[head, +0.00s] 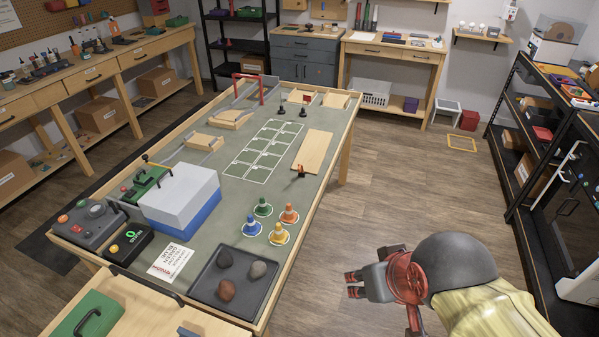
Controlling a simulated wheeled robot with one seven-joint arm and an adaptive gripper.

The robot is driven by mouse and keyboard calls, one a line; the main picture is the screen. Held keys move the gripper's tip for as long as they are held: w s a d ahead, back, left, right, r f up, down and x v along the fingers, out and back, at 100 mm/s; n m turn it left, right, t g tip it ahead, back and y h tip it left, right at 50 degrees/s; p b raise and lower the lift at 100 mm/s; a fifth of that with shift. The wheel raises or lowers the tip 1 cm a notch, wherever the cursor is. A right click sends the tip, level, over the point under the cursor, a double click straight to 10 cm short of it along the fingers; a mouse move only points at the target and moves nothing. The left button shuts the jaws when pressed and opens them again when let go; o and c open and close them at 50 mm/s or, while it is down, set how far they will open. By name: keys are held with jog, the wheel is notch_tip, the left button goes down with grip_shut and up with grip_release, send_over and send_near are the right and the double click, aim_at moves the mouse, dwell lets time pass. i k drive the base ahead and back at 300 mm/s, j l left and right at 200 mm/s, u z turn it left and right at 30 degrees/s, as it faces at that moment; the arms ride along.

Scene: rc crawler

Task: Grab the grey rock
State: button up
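A grey rock (258,269) lies at the right side of a dark shallow tray (259,296) on the near end of the long table. A darker rock (225,258) lies to its left, and a reddish-brown rock (226,290) lies nearer the front. The rocks are apart from each other. My gripper (352,284) is off the table's right side, to the right of the tray and pointing left. Its two fingertips stand apart with nothing visible between them, so it looks open and empty.
Several small coloured cones (263,207) stand behind the tray. An instruction card (170,261) and a white-and-blue box (180,202) are left of it. A wooden surface with a green case (88,318) adjoins the near edge. The floor (400,190) right of the table is clear.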

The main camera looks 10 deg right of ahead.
aim_at(258, 268)
jog(key=k+j+u, duration=0.25)
jog(key=j+u, duration=0.25)
jog(key=k+j+u, duration=0.1)
jog(key=j+u, duration=0.15)
